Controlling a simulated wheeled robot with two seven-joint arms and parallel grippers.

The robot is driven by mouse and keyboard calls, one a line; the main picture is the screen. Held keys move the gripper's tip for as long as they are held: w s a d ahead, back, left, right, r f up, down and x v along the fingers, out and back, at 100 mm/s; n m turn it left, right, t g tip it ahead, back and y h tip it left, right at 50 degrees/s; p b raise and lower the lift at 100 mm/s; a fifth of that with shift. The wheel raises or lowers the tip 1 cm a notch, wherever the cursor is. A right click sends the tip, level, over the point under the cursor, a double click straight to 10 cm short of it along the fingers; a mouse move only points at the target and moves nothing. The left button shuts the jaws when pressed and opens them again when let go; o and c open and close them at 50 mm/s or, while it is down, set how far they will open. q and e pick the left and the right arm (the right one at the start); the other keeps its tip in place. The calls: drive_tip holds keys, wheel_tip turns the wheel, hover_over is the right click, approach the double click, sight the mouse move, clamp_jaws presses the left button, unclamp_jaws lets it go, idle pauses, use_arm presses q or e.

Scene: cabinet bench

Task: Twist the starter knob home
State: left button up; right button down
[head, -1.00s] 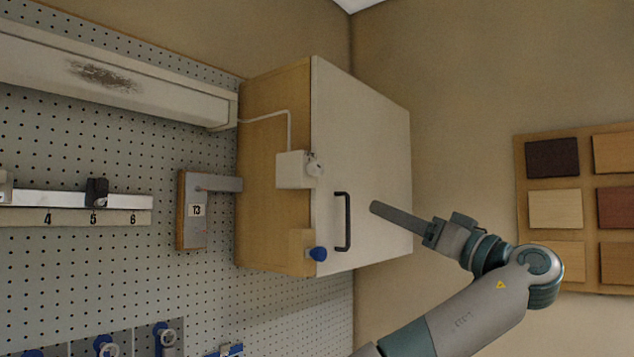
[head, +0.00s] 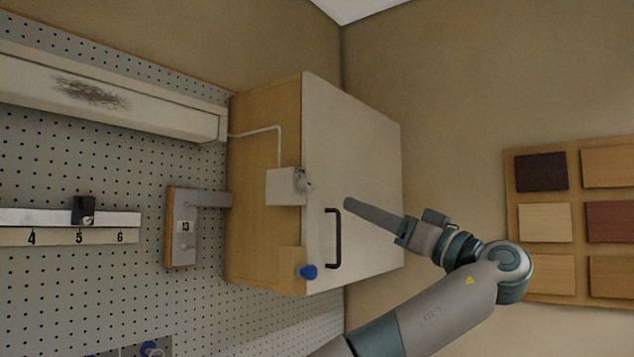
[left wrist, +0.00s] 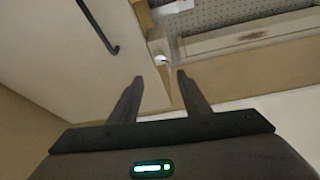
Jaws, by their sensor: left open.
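The starter knob, a small pale round knob (head: 304,182), sits on a white box (head: 283,187) at the front edge of the wooden cabinet (head: 262,226). A cable runs from the box to the long white housing. My left gripper (head: 349,204) is right of the knob and a little lower, in front of the cabinet's pale door, apart from the knob. The left wrist view shows its two fingers (left wrist: 160,80) spread and empty, with the knob (left wrist: 160,60) just beyond the gap between them. The knob's exact turn is too small to read. My right gripper is not in view.
A black bar handle (head: 334,239) stands out from the door below the knob, close to my left gripper. A blue knob (head: 308,272) is lower on the cabinet edge.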

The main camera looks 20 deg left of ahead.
sight(311, 186)
use_arm(q)
drive_tip(key=p+x, duration=0.7)
drive_tip(key=x, duration=0.5)
drive_tip(key=shift+w+a+r, duration=0.1)
drive_tip(key=shift+a+r, duration=0.1)
drive_tip(key=shift+w+a+p, duration=0.3)
drive_tip(key=shift+a, duration=0.2)
drive_tip(key=c, duration=1)
